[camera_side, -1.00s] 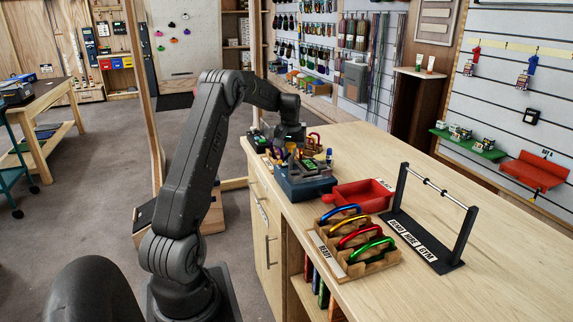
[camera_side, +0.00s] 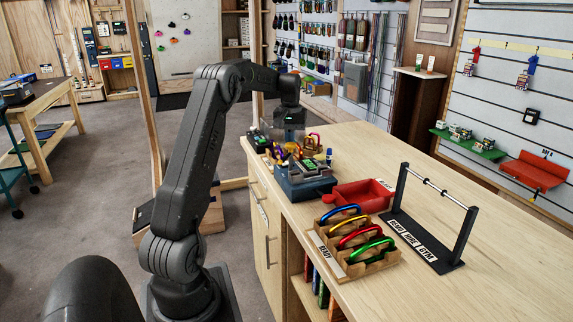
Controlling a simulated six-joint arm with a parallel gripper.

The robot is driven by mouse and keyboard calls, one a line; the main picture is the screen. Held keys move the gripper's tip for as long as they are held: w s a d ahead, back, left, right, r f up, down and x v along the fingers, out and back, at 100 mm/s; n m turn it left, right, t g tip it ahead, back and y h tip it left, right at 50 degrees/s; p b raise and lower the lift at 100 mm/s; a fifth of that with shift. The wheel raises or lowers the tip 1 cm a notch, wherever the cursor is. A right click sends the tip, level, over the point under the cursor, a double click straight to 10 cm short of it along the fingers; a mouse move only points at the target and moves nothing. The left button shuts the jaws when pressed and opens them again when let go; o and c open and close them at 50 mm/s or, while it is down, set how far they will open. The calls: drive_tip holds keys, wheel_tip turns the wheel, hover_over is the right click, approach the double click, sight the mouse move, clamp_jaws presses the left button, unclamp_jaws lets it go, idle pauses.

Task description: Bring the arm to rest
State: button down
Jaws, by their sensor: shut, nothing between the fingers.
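My gripper (camera_side: 290,134) points down above the far left end of the wooden counter (camera_side: 480,240), over a cluster of small gear. Its fingers look shut with nothing in them, and it is apart from the gear below. My arm reaches up from the lower left and bends over to the gripper. The lower tips are small and partly lost against the gear behind.
A blue-grey box (camera_side: 303,188) with a device on top stands below my gripper. Nearer are a red tray (camera_side: 362,195), a wooden rack (camera_side: 352,262) holding blue, red and green carabiners, and a black stand (camera_side: 437,215) with a bar. The counter's right side is clear.

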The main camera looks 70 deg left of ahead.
drive_tip(key=shift+r, duration=0.45)
drive_tip(key=d+r+m+t+y, duration=0.1)
drive_tip(key=d+r+m, duration=0.3)
drive_tip(key=d, duration=0.8)
drive_tip(key=d+r+m+t, duration=0.1)
drive_tip(key=d+r, duration=0.4)
drive_tip(key=d, duration=0.7)
drive_tip(key=s+d+f+m+t, duration=0.1)
drive_tip(key=s+d+f+m, duration=0.1)
drive_tip(key=s+d, duration=0.6)
drive_tip(key=s+d+f+m+t+h, duration=0.1)
drive_tip(key=s+d+f+m+t, duration=0.1)
drive_tip(key=s+d+m, duration=0.3)
drive_tip(key=s+d, duration=0.3)
drive_tip(key=d, duration=0.2)
drive_tip(key=shift+d+t, duration=0.3)
